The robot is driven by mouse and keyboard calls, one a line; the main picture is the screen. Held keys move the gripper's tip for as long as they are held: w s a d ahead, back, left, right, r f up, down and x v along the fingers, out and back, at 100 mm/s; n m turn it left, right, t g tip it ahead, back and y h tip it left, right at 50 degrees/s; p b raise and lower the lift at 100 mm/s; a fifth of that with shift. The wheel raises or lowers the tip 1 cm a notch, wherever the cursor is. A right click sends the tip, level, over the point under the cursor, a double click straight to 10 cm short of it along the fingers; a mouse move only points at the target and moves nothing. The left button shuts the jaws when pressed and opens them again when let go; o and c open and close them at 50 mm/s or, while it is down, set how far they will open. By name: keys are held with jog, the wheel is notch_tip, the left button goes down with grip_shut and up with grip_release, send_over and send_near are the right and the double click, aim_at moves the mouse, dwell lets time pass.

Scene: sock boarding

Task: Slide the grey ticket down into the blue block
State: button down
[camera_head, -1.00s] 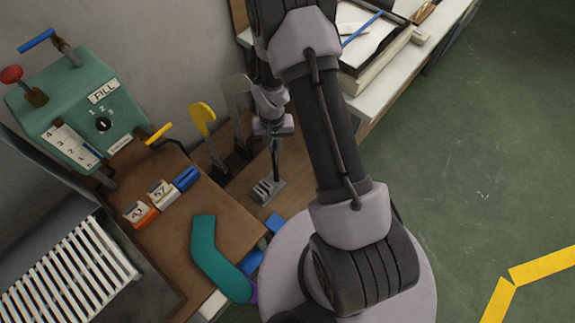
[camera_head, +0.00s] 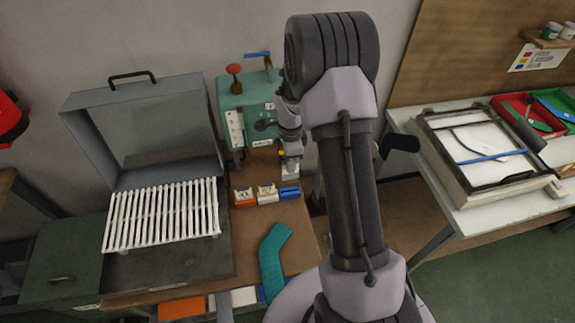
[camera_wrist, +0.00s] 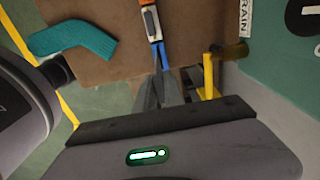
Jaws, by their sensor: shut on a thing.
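The blue block (camera_head: 290,195) stands at the right end of a short row on the brown bench. In the wrist view the blue block (camera_wrist: 160,56) shows just past my fingertips. My gripper (camera_head: 291,158) points down above it, shut on the grey ticket (camera_head: 291,171), a small pale piece just under the fingers. In the wrist view my gripper (camera_wrist: 163,84) mostly hides the ticket. I cannot tell whether the ticket's lower edge touches the block or is in its slot.
A white block (camera_head: 266,194) and an orange block (camera_head: 244,199) stand left of the blue one. The green machine (camera_head: 235,130) is close behind. A teal sock shape (camera_head: 272,262) lies in front. A white slatted rack (camera_head: 160,215) is at left.

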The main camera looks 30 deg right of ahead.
notch_tip(320, 180, down, 6)
jog(key=b, duration=0.5)
jog(key=shift+a, duration=0.1)
jog(key=shift+f+b, duration=1.85)
jog(key=shift+b, duration=0.65)
dwell(1.0)
jog(key=c, duration=1.3)
grip_release()
jog(key=shift+c, duration=0.2)
notch_tip(320, 180, up, 17)
jog(key=p, duration=0.5)
jog(key=shift+r, duration=0.2)
